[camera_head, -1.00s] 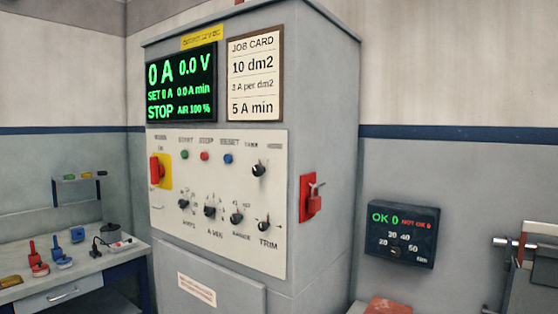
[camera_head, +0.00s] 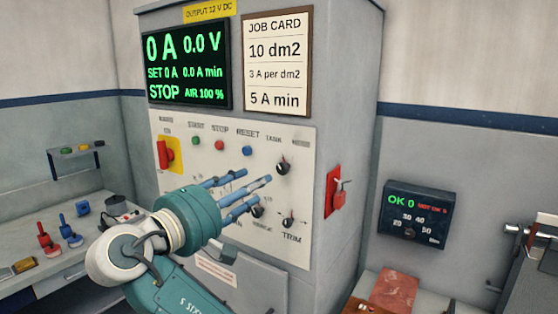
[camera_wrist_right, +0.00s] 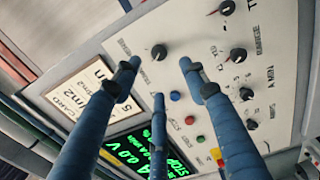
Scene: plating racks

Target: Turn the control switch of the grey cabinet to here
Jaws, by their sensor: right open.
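The grey cabinet (camera_head: 345,70) stands in front of me, with a cream control panel (camera_head: 305,140) on its face. The panel carries several black rotary knobs, including one at upper right (camera_head: 283,167) under a blurred label. In the right wrist view a black knob (camera_wrist_right: 158,52) appears in the gap between my fingers. My right gripper (camera_head: 255,188) is open and empty, its three blue fingers pointing at the panel. It hides the left and middle lower knobs in the head view; contact cannot be told. My left gripper is not in view.
A red switch on yellow (camera_head: 167,155) sits at the panel's left. A dark wall box (camera_head: 418,215) is at right. A bench with small tools (camera_head: 45,243) stands at left.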

